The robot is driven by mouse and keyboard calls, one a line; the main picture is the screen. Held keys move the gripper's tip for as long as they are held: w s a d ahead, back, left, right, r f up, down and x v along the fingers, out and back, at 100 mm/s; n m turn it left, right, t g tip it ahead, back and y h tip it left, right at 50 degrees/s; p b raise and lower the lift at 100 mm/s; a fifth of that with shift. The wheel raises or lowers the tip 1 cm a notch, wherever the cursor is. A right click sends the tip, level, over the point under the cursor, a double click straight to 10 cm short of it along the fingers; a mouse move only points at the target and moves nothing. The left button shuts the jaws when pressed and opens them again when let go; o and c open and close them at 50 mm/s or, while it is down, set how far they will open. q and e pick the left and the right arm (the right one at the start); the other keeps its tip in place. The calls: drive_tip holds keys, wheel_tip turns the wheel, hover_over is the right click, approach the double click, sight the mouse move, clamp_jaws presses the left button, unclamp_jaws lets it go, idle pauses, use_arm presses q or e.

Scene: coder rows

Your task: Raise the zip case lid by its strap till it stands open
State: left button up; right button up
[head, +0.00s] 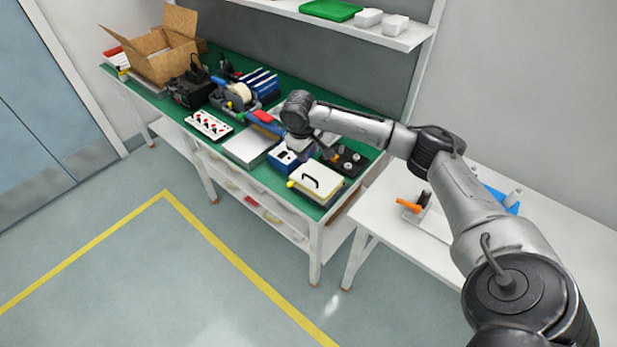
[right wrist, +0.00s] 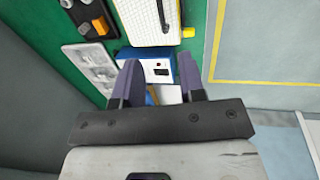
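The zip case (head: 317,183) lies at the near right end of the green bench. It has a pale lid with yellowish edges and a black strap on top, and the lid looks flat and down. In the right wrist view the case (right wrist: 140,24) is at the top, with its black strap (right wrist: 162,14) upright in the picture. My right gripper (right wrist: 158,80) is open, with its two fingers apart over a blue and white box (right wrist: 150,62). It is beside the case, not touching the strap. In the head view my arm mostly hides this gripper (head: 299,146). My left gripper is out of view.
The blue and white box (head: 283,158) stands left of the case. A black tray with knobs (head: 346,160) lies behind it. A silver flat box (head: 249,147) and a red-button panel (head: 208,124) are further left. A white side table (head: 385,215) stands right; the front floor is clear.

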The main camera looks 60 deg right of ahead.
sight(313, 179)
drive_tip(key=f+b, duration=0.1)
drive_tip(key=f, duration=0.3)
drive_tip(key=d+f+b, duration=0.1)
drive_tip(key=f, duration=0.3)
drive_tip(key=d+f+b, duration=0.1)
drive_tip(key=f, duration=0.4)
drive_tip(key=shift+s+d, duration=0.2)
drive_tip(key=shift+s, duration=0.1)
drive_tip(key=shift+c, duration=0.5)
drive_tip(key=c, duration=0.4)
clamp_jaws()
